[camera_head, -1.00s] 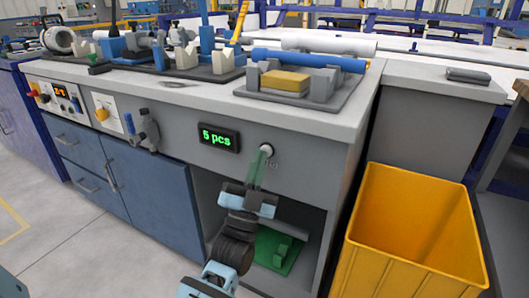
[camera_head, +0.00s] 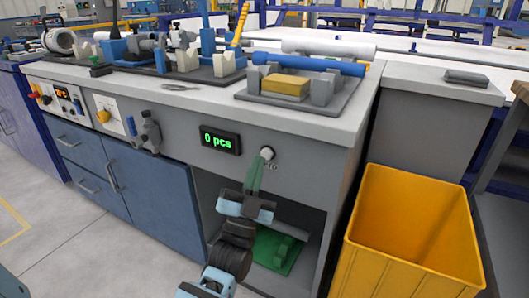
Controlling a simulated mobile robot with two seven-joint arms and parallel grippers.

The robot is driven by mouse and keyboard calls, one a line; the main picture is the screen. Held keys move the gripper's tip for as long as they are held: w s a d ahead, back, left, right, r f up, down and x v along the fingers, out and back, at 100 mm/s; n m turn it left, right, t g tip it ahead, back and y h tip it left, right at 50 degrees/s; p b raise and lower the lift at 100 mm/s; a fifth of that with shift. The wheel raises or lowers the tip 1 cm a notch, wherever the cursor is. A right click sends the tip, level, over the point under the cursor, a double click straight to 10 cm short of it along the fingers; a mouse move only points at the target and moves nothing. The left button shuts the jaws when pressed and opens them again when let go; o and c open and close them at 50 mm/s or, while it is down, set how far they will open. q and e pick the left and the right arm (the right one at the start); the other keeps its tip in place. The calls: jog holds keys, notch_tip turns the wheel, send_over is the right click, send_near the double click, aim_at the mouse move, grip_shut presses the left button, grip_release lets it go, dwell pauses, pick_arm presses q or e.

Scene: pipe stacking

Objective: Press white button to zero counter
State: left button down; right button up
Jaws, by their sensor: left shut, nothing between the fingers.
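The white button (camera_head: 267,152) sits on the grey front panel of the workbench, right of the counter. The counter display (camera_head: 220,140) is black with green digits and reads "0 pcs". My left gripper (camera_head: 261,160) has its greenish fingers shut and empty, with the tips at the button's lower left edge. Whether the tips touch the button, I cannot tell. My right gripper is not in view.
A yellow bin (camera_head: 410,235) stands on the floor to the right of the bench. A green fixture (camera_head: 275,248) lies in the open compartment below the panel. On the benchtop, a blue pipe (camera_head: 308,63) rests on a grey fixture. Blue cabinet doors (camera_head: 150,190) are at left.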

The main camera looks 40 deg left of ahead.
pick_arm(q)
jog(key=shift+s, duration=0.1)
jog(key=s+p, duration=0.1)
jog(key=s, duration=0.1)
jog(key=s+d+p, duration=0.1)
jog(key=s, duration=0.1)
jog(key=shift+s+d, duration=0.1)
jog(key=shift+s, duration=0.3)
dwell(0.9)
